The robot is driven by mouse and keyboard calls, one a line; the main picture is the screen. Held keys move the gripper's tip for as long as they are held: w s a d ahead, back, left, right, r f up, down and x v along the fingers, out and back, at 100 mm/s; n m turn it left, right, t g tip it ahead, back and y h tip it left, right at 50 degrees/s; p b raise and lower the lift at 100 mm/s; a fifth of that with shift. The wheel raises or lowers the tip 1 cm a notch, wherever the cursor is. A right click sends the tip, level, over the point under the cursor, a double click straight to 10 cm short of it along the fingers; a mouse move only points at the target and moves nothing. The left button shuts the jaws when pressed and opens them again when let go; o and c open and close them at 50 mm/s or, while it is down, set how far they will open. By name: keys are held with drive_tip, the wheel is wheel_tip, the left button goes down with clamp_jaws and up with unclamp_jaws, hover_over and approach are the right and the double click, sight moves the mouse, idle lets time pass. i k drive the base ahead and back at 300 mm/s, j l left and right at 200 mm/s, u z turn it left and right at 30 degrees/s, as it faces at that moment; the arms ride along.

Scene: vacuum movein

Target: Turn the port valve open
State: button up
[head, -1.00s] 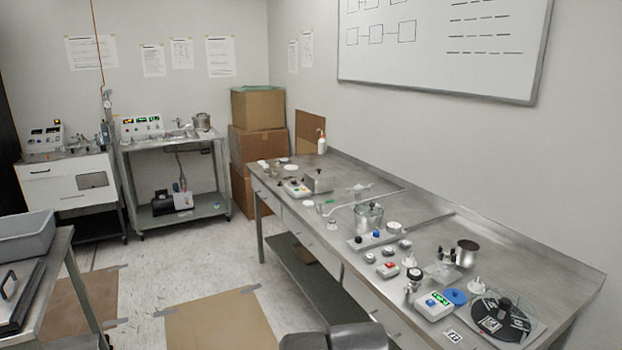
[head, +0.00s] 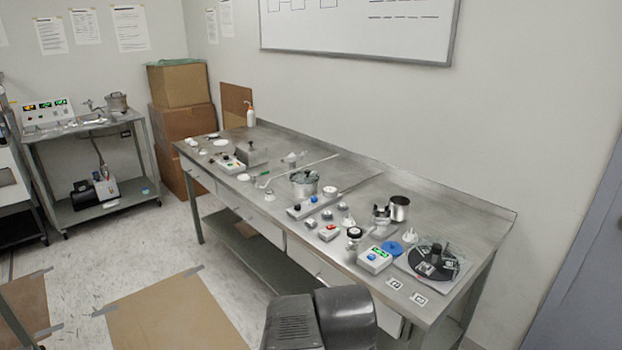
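No part is clearly marked as the port valve, and at this size I cannot tell which fitting it is. A metal pot with a clear lid (head: 304,187) stands on the long steel bench (head: 345,205). In front of it is a low grey block (head: 305,210) with a blue knob (head: 313,199) and a dark knob. Nearer on the bench is a small upright metal fitting with a black round top (head: 354,235). My gripper is not in view; only grey rounded parts of my arm show at the bottom middle, in front of the bench.
A white box with a green display (head: 375,259), a blue disc (head: 393,248) and a black round plate (head: 436,262) lie at the bench's right end. A steel cart (head: 85,140) and cardboard boxes (head: 180,120) stand behind. The floor left of the bench is open, with a brown sheet (head: 170,315).

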sight(352, 232)
drive_tip(key=z, duration=0.5)
drive_tip(key=i+j, duration=0.4)
drive_tip(key=i, duration=0.2)
drive_tip(key=i+j, duration=0.35)
drive_tip(key=i, duration=0.25)
drive_tip(key=z, duration=0.05)
